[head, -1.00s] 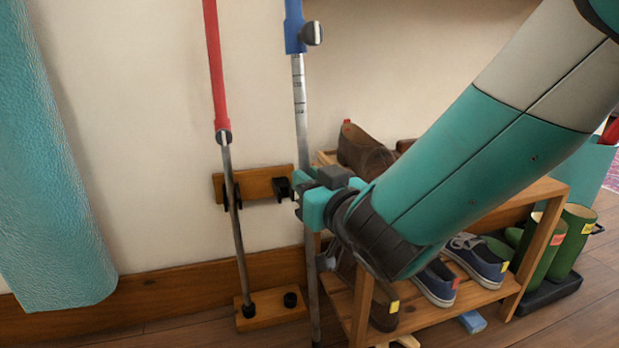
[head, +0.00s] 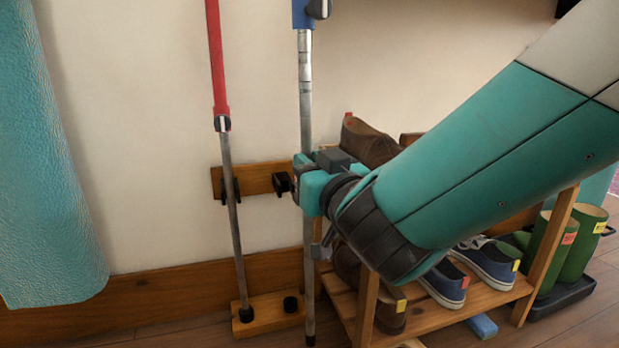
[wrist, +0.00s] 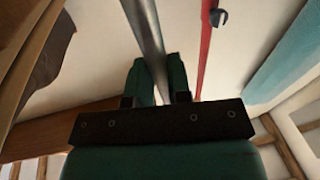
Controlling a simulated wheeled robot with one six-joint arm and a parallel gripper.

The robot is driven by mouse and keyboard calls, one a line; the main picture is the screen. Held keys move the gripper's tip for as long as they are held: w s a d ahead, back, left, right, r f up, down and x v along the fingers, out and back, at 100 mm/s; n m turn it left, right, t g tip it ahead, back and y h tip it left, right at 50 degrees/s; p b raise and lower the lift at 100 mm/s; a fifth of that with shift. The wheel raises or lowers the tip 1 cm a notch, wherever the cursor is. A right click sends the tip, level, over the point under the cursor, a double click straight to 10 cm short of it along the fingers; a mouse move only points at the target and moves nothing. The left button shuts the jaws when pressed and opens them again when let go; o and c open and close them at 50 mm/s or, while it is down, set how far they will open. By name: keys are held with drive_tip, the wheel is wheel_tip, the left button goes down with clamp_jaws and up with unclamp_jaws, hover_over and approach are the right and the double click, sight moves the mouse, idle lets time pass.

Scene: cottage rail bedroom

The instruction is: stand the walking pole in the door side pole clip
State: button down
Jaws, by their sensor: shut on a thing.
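My gripper (head: 303,190) is shut on the grey shaft of the blue-topped walking pole (head: 305,95). The pole is close to upright, its foot low near the floor just right of the wooden foot block. In the wrist view the grey shaft (wrist: 147,35) runs between the two green fingers. A wooden wall rail (head: 255,180) carries two black clips. The left clip holds a red-topped pole (head: 220,70). The right clip (head: 281,183) shows empty, just left of my gripper. The foot block (head: 268,314) has an empty black cup (head: 290,304) below that clip.
A wooden shoe rack (head: 430,312) with brown shoes and blue sneakers (head: 445,284) stands right of the pole, close under my arm. Green boots (head: 570,245) stand farther right. A teal rolled mat (head: 45,160) is at the left.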

drive_tip(key=w+a+f+p, duration=0.1)
drive_tip(key=w+a+p, duration=0.1)
drive_tip(key=w+p, duration=0.4)
drive_tip(key=w+a+f+p, duration=0.1)
drive_tip(key=w+a+p, duration=0.1)
drive_tip(key=w+p, duration=0.4)
drive_tip(key=shift+w+a+f+t+p, duration=0.3)
drive_tip(key=shift+w+f+t, duration=0.1)
drive_tip(key=shift+w, duration=1.25)
drive_tip(key=shift+f+b, duration=2.4)
drive_tip(key=shift+b, duration=0.15)
idle(1.5)
drive_tip(key=c, duration=1)
unclamp_jaws()
drive_tip(key=shift+r, duration=0.1)
drive_tip(key=shift+s, duration=0.1)
drive_tip(key=shift+b+v, duration=1.65)
drive_tip(key=shift+v, duration=2.05)
